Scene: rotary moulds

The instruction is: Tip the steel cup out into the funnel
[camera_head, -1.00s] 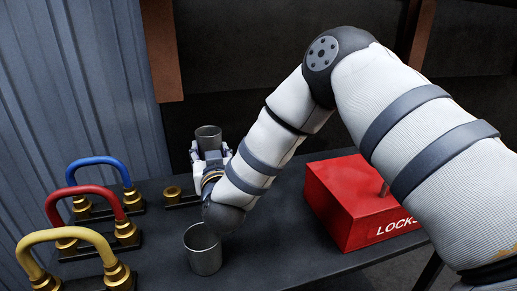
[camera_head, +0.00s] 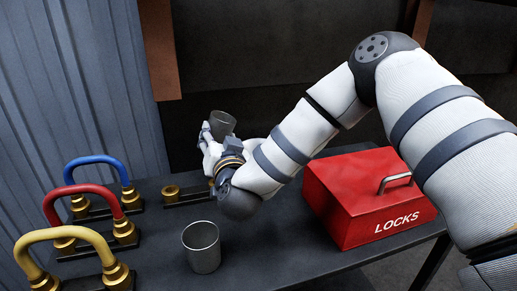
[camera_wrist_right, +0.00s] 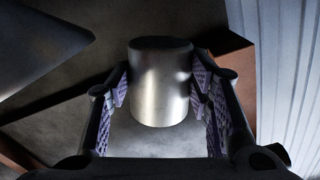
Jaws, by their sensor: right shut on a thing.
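My right gripper (camera_head: 217,137) is shut on a steel cup (camera_head: 223,123) and holds it above the back of the table. The cup is tilted, and its lower part is hidden by the fingers. In the right wrist view the cup (camera_wrist_right: 160,85) sits between the two purple-padded fingers. A second steel cup (camera_head: 203,250) stands upright on the table at the front, apart from the gripper. A pale rounded shape (camera_head: 254,143) shows just behind the right wrist; I cannot tell whether it is the funnel. My left gripper is not in view.
Blue (camera_head: 97,160), red (camera_head: 80,190) and yellow (camera_head: 62,234) handles on brass fittings stand at the left. A low brass fitting (camera_head: 171,193) is behind the standing cup. A red LOCKS box (camera_head: 350,200) is at the right. The table (camera_head: 285,245) is clear between cup and box.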

